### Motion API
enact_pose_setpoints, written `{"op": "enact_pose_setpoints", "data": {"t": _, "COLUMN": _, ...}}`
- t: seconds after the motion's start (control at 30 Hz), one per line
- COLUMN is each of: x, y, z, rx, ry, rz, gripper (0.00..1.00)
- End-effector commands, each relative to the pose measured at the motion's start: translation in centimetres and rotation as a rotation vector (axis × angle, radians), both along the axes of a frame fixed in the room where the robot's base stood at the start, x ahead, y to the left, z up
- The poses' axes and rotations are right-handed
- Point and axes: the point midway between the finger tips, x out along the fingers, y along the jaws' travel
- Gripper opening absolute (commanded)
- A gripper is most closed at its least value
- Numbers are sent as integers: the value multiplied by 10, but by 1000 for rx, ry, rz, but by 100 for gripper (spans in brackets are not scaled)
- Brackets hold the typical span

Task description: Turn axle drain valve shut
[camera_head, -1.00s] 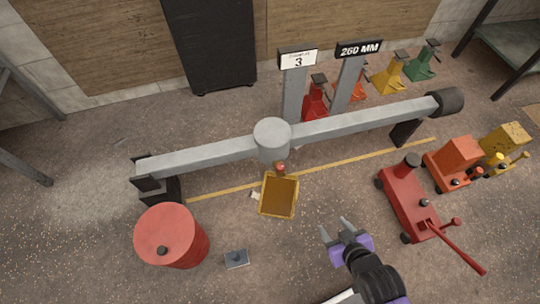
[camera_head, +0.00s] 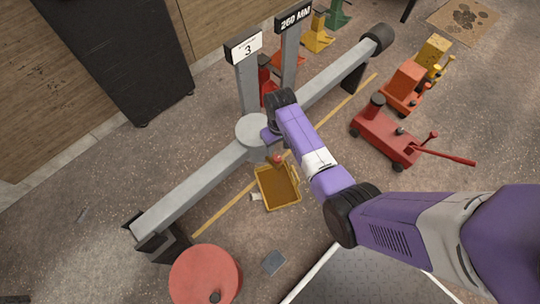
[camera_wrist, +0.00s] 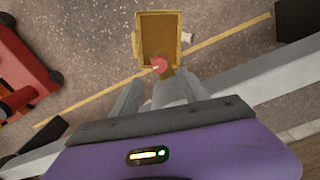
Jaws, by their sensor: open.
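The grey axle (camera_head: 190,190) lies diagonally with a round hub (camera_head: 252,128) at its middle. The drain valve's small red knob (camera_head: 277,158) is on the hub's near side, above a yellow drain tray (camera_head: 277,187). In the wrist view the knob (camera_wrist: 159,64) shows in front of the tray (camera_wrist: 139,45). My gripper (camera_wrist: 160,78) is open, its two grey fingers on either side of the line to the knob, with the knob near the fingertip level. I cannot tell whether they touch it. In the head view my arm hides the fingertips.
Signposts (camera_head: 247,75) stand just behind the axle. A red drum (camera_head: 205,275) is at the lower left, and a red floor jack (camera_head: 385,135) is at the right. A small grey box (camera_head: 273,262) lies on the floor near the tray.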

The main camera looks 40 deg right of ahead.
Motion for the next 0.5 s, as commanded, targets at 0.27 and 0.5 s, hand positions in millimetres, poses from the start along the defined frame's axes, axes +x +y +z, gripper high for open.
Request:
{"op": "enact_pose_setpoints", "data": {"t": 0.27, "x": 0, "y": 0, "z": -38, "rx": 2, "ry": 3, "rz": -1, "gripper": 52}}
{"op": "enact_pose_setpoints", "data": {"t": 0.5, "x": 0, "y": 0, "z": -69, "rx": 1, "ry": 2, "rz": -1, "gripper": 52}}
